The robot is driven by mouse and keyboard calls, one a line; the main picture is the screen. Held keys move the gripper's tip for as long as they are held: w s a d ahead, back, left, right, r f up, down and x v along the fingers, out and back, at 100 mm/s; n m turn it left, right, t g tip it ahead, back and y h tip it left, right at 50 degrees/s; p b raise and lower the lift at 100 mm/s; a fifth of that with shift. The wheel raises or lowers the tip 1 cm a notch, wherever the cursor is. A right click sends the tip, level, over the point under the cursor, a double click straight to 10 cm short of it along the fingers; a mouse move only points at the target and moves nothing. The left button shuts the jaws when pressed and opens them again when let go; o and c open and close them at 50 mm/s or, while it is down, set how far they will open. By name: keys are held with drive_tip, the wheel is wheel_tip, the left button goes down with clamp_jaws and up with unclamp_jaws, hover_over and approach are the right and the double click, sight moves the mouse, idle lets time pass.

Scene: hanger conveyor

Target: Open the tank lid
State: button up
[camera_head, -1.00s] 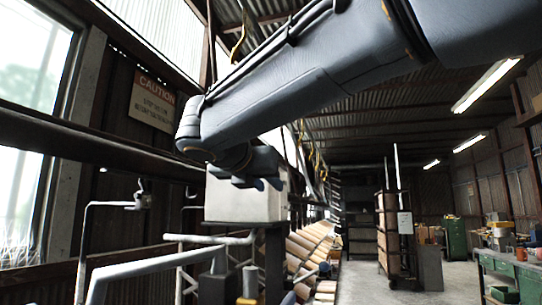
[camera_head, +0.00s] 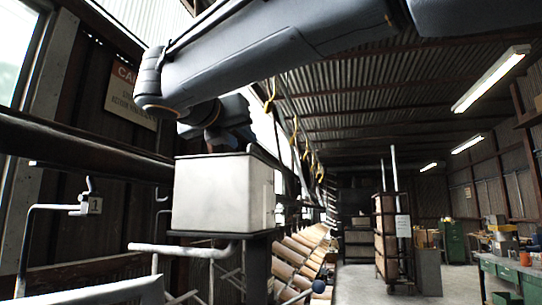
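The tank (camera_head: 215,197) is a pale grey-white box at the centre left, on a dark stand. A thin dark edge runs along its top; I cannot make out the lid as a separate part, and I see no raised lid. My arm reaches in from the upper right. My gripper (camera_head: 226,139) is dark and hangs just above the tank's top, toward its right half. Its fingers blend with the arm and the dark background, so their opening is unclear. I cannot tell whether it touches the top.
Grey pipe rails (camera_head: 185,250) stand in front of the tank at the lower left. Wooden-looking rollers (camera_head: 300,245) slope away behind it. A caution sign (camera_head: 131,97) hangs on the left wall. A green workbench (camera_head: 510,270) stands at the right. The floor (camera_head: 400,297) at centre right looks clear.

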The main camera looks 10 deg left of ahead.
sight(252, 147)
drive_tip(key=shift+w+a, duration=0.15)
drive_tip(key=shift+w, duration=0.45)
drive_tip(key=w, duration=0.2)
drive_tip(key=w+p, duration=0.1)
drive_tip(key=w, duration=0.2)
drive_tip(key=w+d+p, duration=0.1)
drive_tip(key=w, duration=0.1)
drive_tip(key=shift+w, duration=0.25)
drive_tip(key=shift+a, duration=0.1)
clamp_jaws()
